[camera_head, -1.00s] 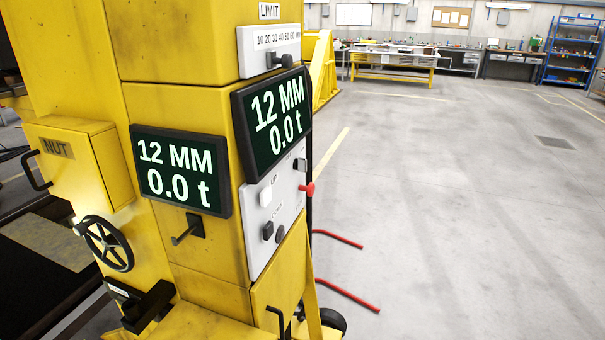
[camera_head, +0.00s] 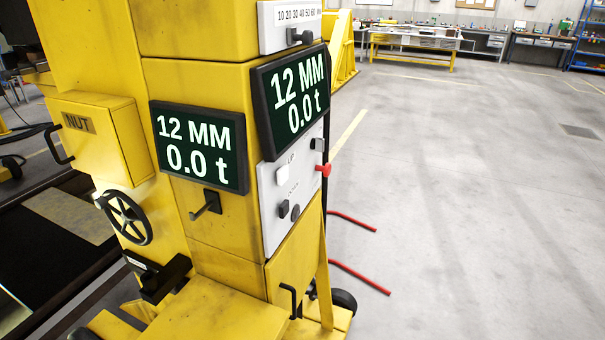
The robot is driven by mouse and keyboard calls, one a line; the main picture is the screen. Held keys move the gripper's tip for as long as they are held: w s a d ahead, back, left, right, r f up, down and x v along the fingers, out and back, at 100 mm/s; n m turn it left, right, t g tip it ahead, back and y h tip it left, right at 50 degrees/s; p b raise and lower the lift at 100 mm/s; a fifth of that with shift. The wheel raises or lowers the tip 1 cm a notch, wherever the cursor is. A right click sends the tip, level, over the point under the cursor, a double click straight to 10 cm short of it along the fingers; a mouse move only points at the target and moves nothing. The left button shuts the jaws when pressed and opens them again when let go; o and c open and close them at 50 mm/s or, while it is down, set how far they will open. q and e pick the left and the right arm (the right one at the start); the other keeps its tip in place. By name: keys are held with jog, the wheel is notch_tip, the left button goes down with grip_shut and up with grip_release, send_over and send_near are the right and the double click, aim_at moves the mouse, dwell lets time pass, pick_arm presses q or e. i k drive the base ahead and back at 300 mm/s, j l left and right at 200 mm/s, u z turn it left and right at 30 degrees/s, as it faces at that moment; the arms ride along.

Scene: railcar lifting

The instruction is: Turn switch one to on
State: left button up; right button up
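A black lever-type switch (camera_head: 206,204) sticks out of the yellow column below the left display. A white control panel (camera_head: 268,212) on the column's right face carries a white button (camera_head: 283,174), a dark button (camera_head: 284,208), a round dark knob (camera_head: 295,212) and a red knob (camera_head: 323,170). A slider scale (camera_head: 290,22) with a dark handle sits above it. I cannot tell which of these is switch one. The two displays (camera_head: 200,146) and (camera_head: 291,100) both read 12 MM and 0.0 t. Neither of my grippers is in view.
The yellow column stands at left with a NUT box (camera_head: 92,128), a black handwheel (camera_head: 127,217) and a base plate (camera_head: 215,310). Red bars (camera_head: 358,277) lie low to its right. Open grey floor (camera_head: 470,210) spreads right; workbenches (camera_head: 412,48) stand far back.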

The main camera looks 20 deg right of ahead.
aim_at(316, 144)
jog(key=k+l, duration=0.1)
jog(key=l, duration=0.45)
jog(key=i+l+u, duration=0.2)
jog(key=l, duration=1.85)
jog(key=k+j, duration=0.05)
jog(key=k, duration=0.05)
